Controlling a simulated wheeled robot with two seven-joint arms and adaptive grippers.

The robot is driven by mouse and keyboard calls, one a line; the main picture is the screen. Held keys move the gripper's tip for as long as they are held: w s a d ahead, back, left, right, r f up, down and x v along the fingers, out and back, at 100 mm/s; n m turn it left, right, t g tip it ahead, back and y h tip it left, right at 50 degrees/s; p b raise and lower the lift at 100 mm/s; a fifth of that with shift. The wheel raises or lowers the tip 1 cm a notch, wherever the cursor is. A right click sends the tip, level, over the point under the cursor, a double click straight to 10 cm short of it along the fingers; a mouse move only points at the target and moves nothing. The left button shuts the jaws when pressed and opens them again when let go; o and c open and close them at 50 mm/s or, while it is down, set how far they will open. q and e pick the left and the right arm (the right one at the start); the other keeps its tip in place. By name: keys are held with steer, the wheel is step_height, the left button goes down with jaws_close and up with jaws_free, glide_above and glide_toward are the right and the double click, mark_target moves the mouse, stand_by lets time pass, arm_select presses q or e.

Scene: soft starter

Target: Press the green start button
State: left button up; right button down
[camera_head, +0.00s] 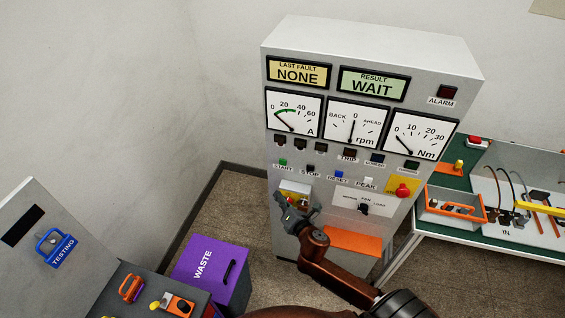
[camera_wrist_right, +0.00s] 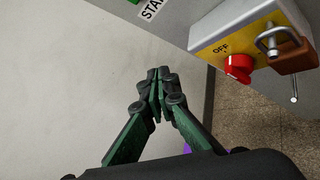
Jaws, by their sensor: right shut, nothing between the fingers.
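The green start button (camera_head: 283,161) is at the left of the button row on the grey cabinet front, above its START label (camera_head: 284,168). In the right wrist view only a sliver of the green button (camera_wrist_right: 134,2) shows at the top edge, beside part of the START label (camera_wrist_right: 151,9). My right gripper (camera_head: 285,205) is in front of the cabinet, below the button and apart from it. In the right wrist view its fingertips (camera_wrist_right: 158,80) meet with nothing between them. My left gripper is not in view.
A yellow-faced box (camera_wrist_right: 240,42) with a red knob and a padlock sits close by my right gripper. Stop, reset and peak buttons and a red emergency knob (camera_head: 403,190) are to the right. A purple waste bin (camera_head: 206,262) stands on the floor; a green bench (camera_head: 452,236) is at right.

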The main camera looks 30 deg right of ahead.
mark_target(283, 162)
step_height(283, 162, up, 6)
steer(key=a+n+t, duration=0.1)
steer(key=n, duration=0.1)
steer(key=shift+w+a, duration=0.15)
steer(key=shift+a, duration=0.25)
steer(key=w+d+b, duration=0.1)
steer(key=w+d, duration=0.4)
steer(key=d, duration=0.1)
steer(key=shift+w+d, duration=0.35)
steer(key=shift+w+d, duration=0.1)
steer(key=shift+d, duration=0.05)
stand_by(1.1)
steer(key=shift+w+d, duration=0.2)
